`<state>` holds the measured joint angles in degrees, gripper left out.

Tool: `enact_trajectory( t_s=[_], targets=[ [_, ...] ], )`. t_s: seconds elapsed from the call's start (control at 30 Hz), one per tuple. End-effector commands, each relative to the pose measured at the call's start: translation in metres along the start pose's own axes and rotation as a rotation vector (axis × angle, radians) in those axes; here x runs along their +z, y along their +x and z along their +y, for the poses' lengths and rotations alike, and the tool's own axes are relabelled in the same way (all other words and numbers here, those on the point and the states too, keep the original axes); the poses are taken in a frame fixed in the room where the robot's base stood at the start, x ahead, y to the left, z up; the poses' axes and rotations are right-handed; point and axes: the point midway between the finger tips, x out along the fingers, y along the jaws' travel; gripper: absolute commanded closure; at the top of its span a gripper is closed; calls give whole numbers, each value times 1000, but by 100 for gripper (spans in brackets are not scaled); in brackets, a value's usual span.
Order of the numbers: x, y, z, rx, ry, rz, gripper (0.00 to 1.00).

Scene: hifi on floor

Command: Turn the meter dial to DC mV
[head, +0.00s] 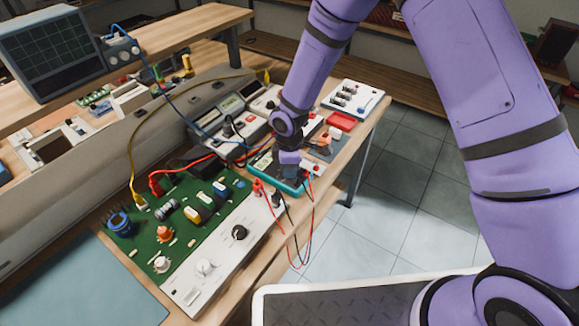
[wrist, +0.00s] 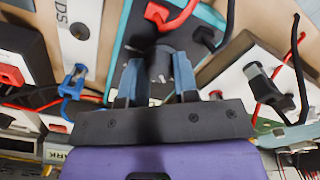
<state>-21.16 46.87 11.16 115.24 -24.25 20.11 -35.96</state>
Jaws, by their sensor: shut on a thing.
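The meter is a teal-cased unit (head: 263,172) on the workbench beside the green circuit board. In the wrist view, its teal case (wrist: 127,42) surrounds a dark face. My gripper (wrist: 157,72) points down at this face, its two blue-grey fingers on either side of a dark round dial (wrist: 159,62), closed on it. In the head view, my gripper (head: 288,172) is over the meter and hides most of its face and the dial. The markings around the dial and its pointer cannot be read. A red plug (wrist: 157,14) and a black plug (wrist: 205,37) sit in the meter near the dial.
Red and black leads (head: 311,205) hang over the bench's front edge. The green circuit board (head: 170,225) with several parts lies at left. Grey instruments (head: 228,118) stand behind the meter, and a white box (head: 354,99) lies farther right. Tiled floor is open at right.

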Motion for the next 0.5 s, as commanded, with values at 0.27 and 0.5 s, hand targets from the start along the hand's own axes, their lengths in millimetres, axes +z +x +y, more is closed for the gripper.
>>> enact_trajectory(
  t_s=[0.27, 0.5],
  targets=[
    [-1, 0, 0, 2, 260, 1, 96],
    [-1, 0, 0, 1, 480, 1, 96]
  ],
)
